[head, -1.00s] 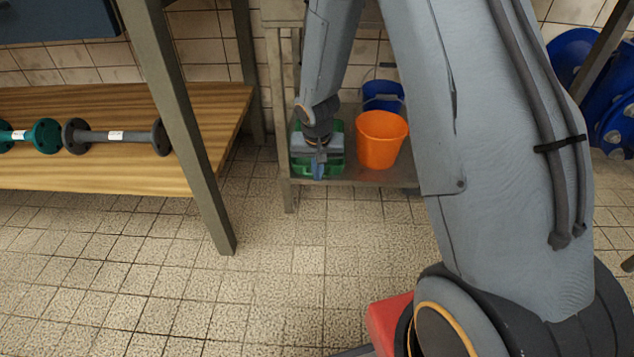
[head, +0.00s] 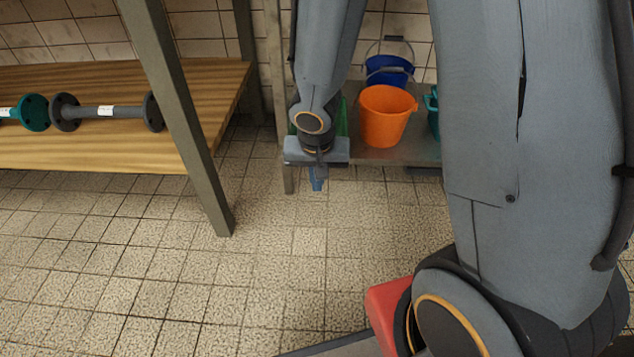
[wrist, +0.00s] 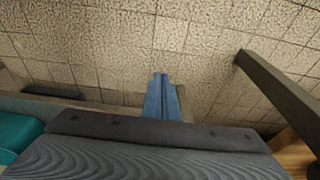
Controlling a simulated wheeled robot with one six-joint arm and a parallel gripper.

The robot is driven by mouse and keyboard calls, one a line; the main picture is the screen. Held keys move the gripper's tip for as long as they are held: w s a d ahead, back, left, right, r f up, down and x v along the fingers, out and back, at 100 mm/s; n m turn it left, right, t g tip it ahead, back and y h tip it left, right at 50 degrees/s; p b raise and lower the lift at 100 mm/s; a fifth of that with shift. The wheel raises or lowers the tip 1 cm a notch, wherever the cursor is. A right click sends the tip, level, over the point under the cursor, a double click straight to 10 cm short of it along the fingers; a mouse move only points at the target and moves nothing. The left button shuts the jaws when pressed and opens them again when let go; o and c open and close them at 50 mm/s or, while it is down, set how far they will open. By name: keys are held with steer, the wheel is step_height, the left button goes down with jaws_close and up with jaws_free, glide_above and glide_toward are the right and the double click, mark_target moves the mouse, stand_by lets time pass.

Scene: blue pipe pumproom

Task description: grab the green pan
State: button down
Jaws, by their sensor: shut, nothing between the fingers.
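The green pan (head: 343,118) is at the left end of the low metal shelf in the head view. My wrist and gripper body cover most of it, so only green slivers show at its sides. My gripper (head: 317,184) is shut and empty. Its blue fingers point down in front of the shelf's front edge, on the near side of the pan. In the wrist view the shut blue fingers (wrist: 162,98) show against floor tiles, with nothing between them. I cannot make out the green pan in the wrist view.
An orange bucket (head: 385,118) stands right of the pan, with a blue bucket (head: 389,70) behind and a teal item (head: 432,108) further right. A wooden bench (head: 80,152) with flanged pipes is at left; its metal leg (head: 185,130) stands near. The floor between is clear.

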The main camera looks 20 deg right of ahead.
steer(key=c, duration=2.2)
jaws_free()
steer(key=shift+r, duration=0.1)
steer(key=shift+o, duration=1.3)
step_height(320, 180, up, 7)
steer(key=s+a+n+p, duration=0.1)
steer(key=a+p, duration=0.1)
steer(key=shift+s+a+r, duration=0.15)
steer(key=shift+s+a, duration=0.2)
steer(key=s+a+r+n+g+y+p, duration=0.1)
steer(key=s+a+r+n+p, duration=0.3)
steer(key=s+r, duration=0.7)
steer(key=s+a+r+n+g+y+p, duration=0.1)
steer(key=s+a+r+n+p, duration=0.4)
steer(key=s+a+r, duration=0.4)
steer(key=s+r, duration=0.3)
steer(key=r, duration=0.1)
steer(key=shift+a+r+y, duration=0.2)
steer(key=shift+a+y, duration=0.1)
steer(key=shift+s, duration=0.1)
